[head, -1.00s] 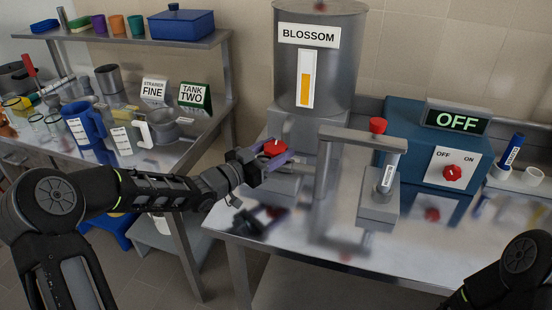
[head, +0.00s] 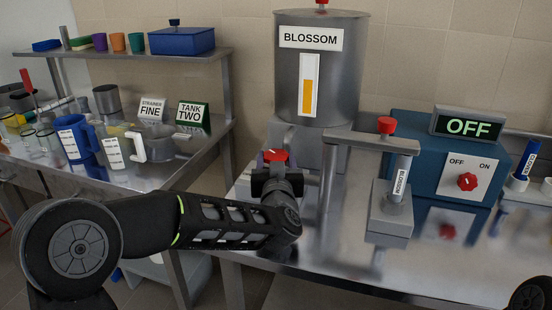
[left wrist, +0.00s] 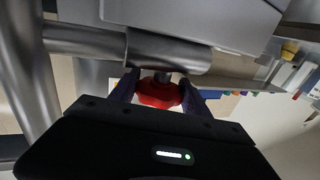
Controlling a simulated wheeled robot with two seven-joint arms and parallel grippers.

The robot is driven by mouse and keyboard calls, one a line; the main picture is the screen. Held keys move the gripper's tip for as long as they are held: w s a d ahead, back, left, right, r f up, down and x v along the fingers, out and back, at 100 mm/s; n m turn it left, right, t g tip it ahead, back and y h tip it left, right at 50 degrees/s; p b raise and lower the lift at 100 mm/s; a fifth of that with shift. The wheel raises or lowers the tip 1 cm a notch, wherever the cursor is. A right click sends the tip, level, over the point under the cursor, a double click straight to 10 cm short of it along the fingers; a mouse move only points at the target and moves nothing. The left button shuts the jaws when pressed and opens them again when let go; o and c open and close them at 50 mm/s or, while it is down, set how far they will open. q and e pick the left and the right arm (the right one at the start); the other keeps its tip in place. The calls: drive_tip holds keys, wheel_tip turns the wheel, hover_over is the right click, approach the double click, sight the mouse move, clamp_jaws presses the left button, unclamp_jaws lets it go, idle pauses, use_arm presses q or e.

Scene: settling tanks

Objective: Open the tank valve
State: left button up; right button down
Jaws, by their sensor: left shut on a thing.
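A grey metal tank (head: 343,85) labelled BLOSSOM stands on the steel table, with an amber level strip (head: 305,97) on its front. Its red valve knob (head: 274,156) sits low at the front left, on a metal outlet pipe. My left gripper (head: 272,172) is at this valve; its wrist partly hides the knob and pipe in the head view. In the left wrist view the red knob (left wrist: 160,92) lies between the two fingers, which are shut on it, beside the steel pipe (left wrist: 165,52). My right gripper is not in view.
Right of the valve, a metal pipe arm (head: 365,142) with a red top reaches over a grey block holding a BLOSSOM tube (head: 401,180). A blue box (head: 425,160) has a red OFF/ON dial and a lit OFF sign (head: 467,126). Jugs stand on the left table.

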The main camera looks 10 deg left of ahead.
use_arm(q)
drive_tip(key=shift+d+r+n+g+y, duration=0.15)
drive_tip(key=shift+n+g+y, duration=0.35)
drive_tip(key=shift+n+y, duration=0.55)
drive_tip(key=n+g+y+b, duration=0.1)
drive_tip(key=n+g+y, duration=0.1)
drive_tip(key=y, duration=0.1)
drive_tip(key=shift+y, duration=0.35)
drive_tip(key=shift+n+g+y, duration=0.3)
drive_tip(key=shift+n+y, duration=0.1)
drive_tip(key=shift+n, duration=0.05)
drive_tip(key=shift+a, duration=0.2)
drive_tip(key=o, duration=1.4)
